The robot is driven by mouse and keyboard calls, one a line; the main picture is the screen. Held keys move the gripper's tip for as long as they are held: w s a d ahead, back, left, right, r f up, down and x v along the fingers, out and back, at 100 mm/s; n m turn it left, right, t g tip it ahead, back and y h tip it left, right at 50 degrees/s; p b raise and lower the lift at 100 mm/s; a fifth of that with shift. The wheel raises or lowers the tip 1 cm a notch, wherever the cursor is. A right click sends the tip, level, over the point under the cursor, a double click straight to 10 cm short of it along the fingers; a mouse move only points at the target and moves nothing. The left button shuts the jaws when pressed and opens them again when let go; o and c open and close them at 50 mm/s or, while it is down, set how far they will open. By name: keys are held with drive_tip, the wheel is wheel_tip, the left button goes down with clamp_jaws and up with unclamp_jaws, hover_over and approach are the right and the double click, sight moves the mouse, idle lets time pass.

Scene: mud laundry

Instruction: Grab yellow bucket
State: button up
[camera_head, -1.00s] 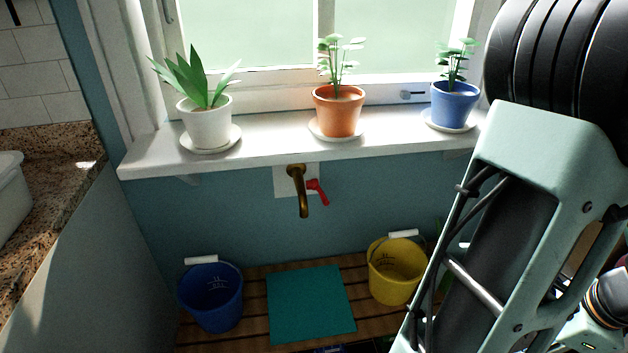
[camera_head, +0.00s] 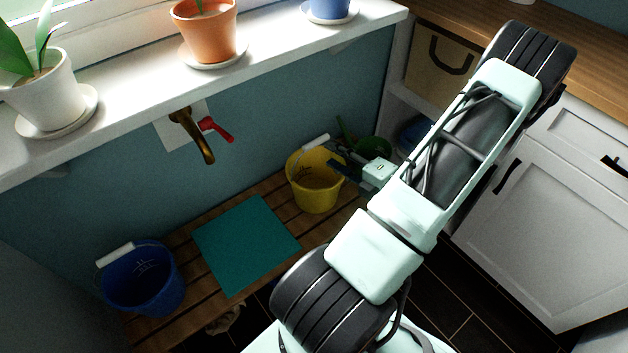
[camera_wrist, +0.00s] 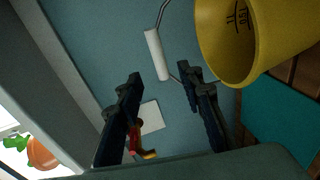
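The yellow bucket (camera_head: 315,182) stands upright on a slatted wooden bench, with a white handle grip (camera_head: 316,143) at its rim. My gripper (camera_head: 349,166) is at the bucket's right side in the head view. In the wrist view, the bucket (camera_wrist: 270,35) fills the upper right. The white handle grip (camera_wrist: 157,54) on its wire bail is ahead of the fingertips, roughly between their lines. My gripper (camera_wrist: 163,76) is open, with a wide gap between the two dark fingers. Whether a finger touches the wire cannot be told.
A blue bucket (camera_head: 143,283) and a teal mat (camera_head: 245,245) share the slatted bench (camera_head: 215,292). A brass tap (camera_head: 193,135) with a red lever sticks out from the wall. The windowsill (camera_head: 130,131) holds potted plants. A white cabinet (camera_head: 560,215) stands at right.

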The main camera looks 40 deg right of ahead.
sight(316, 145)
drive_tip(key=w, duration=0.3)
drive_tip(key=w+f+b, duration=0.1)
drive_tip(key=w, duration=0.2)
drive_tip(key=w+b, duration=0.1)
drive_tip(key=w, duration=0.1)
drive_tip(key=shift+w+d+f, duration=0.1)
drive_tip(key=shift+w+f, duration=0.2)
drive_tip(key=shift+w, duration=0.1)
drive_tip(key=shift+c, duration=0.6)
clamp_jaws()
